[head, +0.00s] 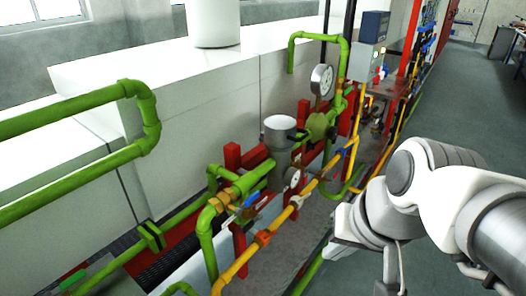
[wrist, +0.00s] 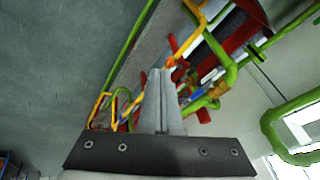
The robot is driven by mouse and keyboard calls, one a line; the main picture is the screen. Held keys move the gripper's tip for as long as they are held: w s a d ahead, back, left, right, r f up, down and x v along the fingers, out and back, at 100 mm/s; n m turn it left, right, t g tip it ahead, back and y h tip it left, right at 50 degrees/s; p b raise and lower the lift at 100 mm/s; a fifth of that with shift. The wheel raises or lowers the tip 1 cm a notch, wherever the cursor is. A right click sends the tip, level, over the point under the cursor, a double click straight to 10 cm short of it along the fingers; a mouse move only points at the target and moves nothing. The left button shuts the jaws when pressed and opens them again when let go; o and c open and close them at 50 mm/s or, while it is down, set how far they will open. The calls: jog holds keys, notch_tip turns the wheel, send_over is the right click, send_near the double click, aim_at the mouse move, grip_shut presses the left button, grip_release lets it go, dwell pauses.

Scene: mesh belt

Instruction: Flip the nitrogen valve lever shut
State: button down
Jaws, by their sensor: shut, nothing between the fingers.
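My gripper (wrist: 161,74) is shut and empty in the wrist view, its two fingers together and pointing toward the pipework. No label for nitrogen is readable, so I cannot tell which lever is the nitrogen one. A blue lever (head: 252,198) sits by a brass valve on the green pipe in the head view. An orange-red lever or valve part (head: 263,238) sits on the yellow pipe below it. In the head view my arm is at the right, apart from both levers, and the fingertips cannot be made out. In the wrist view the pipes lie beyond the fingers, partly hidden by them.
Green pipes (head: 150,105) run along the left. Round gauges (head: 321,79), a grey cylindrical housing (head: 279,131) and red posts (head: 232,157) crowd the middle. A grey control box (head: 369,41) stands behind. The grey floor (head: 455,110) at the right is open.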

jog(key=w+a+f+m+g+y+b, duration=0.1)
jog(key=w+a+f+m+y+b, duration=0.55)
jog(key=a+f+m+y, duration=0.35)
jog(key=w+d+f+m+t+b, duration=0.1)
jog(key=w+d+f+m+t, duration=0.1)
jog(key=w+m, duration=0.4)
jog(key=w+d+f+m+t+b, duration=0.2)
jog(key=w+d+f+m+t, duration=0.1)
jog(key=w+m, duration=0.3)
jog(key=shift+w+d+f+m+t, duration=0.15)
jog(key=shift+d+f+m+t, duration=0.2)
jog(key=shift+m, duration=0.45)
jog(key=shift+f, duration=0.1)
